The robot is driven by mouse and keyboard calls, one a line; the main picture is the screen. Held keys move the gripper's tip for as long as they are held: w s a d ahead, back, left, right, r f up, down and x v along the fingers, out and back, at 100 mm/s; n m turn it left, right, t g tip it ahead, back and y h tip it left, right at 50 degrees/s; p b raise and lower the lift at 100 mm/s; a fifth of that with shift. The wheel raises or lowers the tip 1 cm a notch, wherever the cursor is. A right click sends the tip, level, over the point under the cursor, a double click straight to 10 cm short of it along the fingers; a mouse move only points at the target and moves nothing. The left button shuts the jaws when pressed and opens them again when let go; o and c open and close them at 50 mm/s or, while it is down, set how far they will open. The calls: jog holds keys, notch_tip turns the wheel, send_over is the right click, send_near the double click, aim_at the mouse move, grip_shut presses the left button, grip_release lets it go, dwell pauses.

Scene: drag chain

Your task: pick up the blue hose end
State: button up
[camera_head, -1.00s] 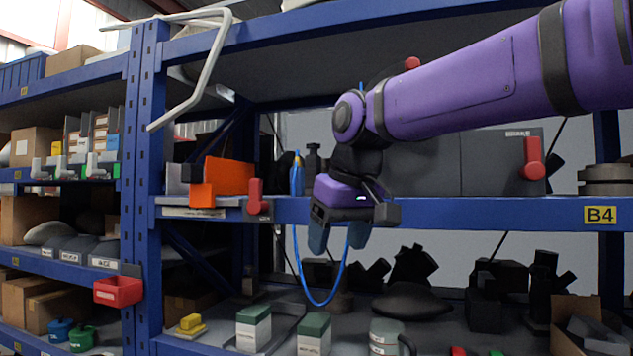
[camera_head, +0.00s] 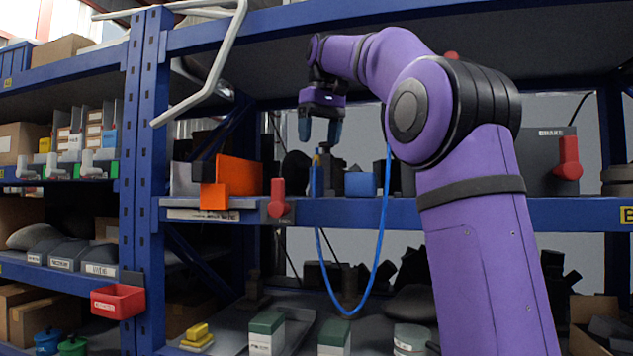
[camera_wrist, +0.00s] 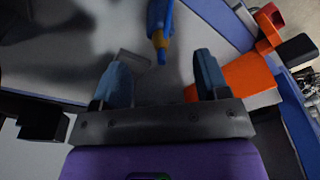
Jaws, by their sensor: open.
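The blue hose end (camera_head: 317,180) stands upright at the middle shelf's front edge, below my gripper. Its yellow-orange tip shows near the top, and the blue hose (camera_head: 350,312) hangs in a loop below the shelf. My gripper (camera_head: 320,128) is open and empty, fingers pointing down, just above the hose end. In the wrist view the hose end (camera_wrist: 160,28) shows at the top centre, just beyond the gap between the blue fingertips (camera_wrist: 160,70). It appears apart from both fingers. What holds the hose end is not clear.
Left of the hose end are orange blocks (camera_head: 237,175) and a red handle (camera_head: 278,198). A blue block (camera_head: 360,184) sits to its right. The upper shelf beam (camera_head: 280,38) runs above my gripper. The lower shelf holds several boxes (camera_head: 266,333).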

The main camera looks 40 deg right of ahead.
aim_at(316, 165)
jog(key=shift+w+f, duration=0.25)
jog(key=shift+f, duration=0.9)
jog(key=shift+w+f, duration=0.25)
jog(key=shift+f, duration=0.95)
jog(key=shift+w+f, duration=0.25)
jog(key=shift+f, duration=0.9)
jog(key=c, duration=0.9)
